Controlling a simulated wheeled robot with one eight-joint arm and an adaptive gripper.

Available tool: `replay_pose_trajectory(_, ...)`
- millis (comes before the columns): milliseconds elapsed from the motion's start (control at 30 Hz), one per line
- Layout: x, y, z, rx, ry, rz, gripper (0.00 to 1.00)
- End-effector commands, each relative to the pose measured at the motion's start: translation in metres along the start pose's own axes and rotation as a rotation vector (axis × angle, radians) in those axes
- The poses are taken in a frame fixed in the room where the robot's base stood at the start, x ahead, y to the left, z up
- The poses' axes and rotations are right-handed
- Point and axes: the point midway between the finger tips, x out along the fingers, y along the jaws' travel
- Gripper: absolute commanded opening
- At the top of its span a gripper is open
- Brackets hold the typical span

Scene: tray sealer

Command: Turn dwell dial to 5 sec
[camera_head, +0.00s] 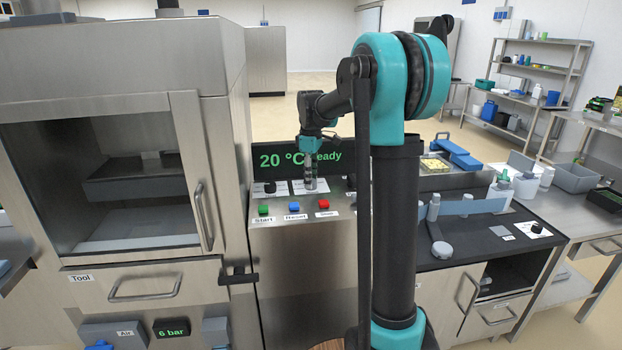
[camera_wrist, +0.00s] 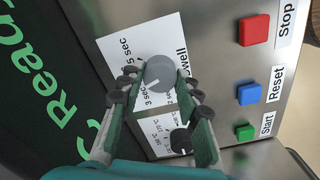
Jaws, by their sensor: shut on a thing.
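The dwell dial (camera_wrist: 161,72) is a round grey knob on a white label plate (camera_wrist: 116,50) in the wrist view. "3 sec" and "5 sec" are printed beside it, and "Dwell" on its other side. My gripper (camera_wrist: 159,80) is shut on the dial, one finger on each side. A faint light mark shows on the knob's face, but I cannot tell exactly which label it points to. In the head view my gripper (camera_head: 310,186) reaches down onto the control panel and hides the dial.
A second, black knob (camera_wrist: 180,140) sits close by between my fingers' lower parts. Green start (camera_head: 263,209), blue reset (camera_head: 294,207) and red stop (camera_head: 323,205) buttons line the panel's front. A display (camera_head: 300,158) reading "20 °C Ready" stands behind.

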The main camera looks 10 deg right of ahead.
Motion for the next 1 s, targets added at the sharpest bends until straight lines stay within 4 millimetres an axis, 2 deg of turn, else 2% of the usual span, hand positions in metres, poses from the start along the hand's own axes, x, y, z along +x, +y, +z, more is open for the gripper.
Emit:
replay_pose_trajectory(700,-0.0002,0.0003,-0.0001,0.678,0.000,0.001,0.04)
replay_pose_trajectory(1000,-0.0002,0.0003,-0.0001,0.912,0.000,0.001,0.04)
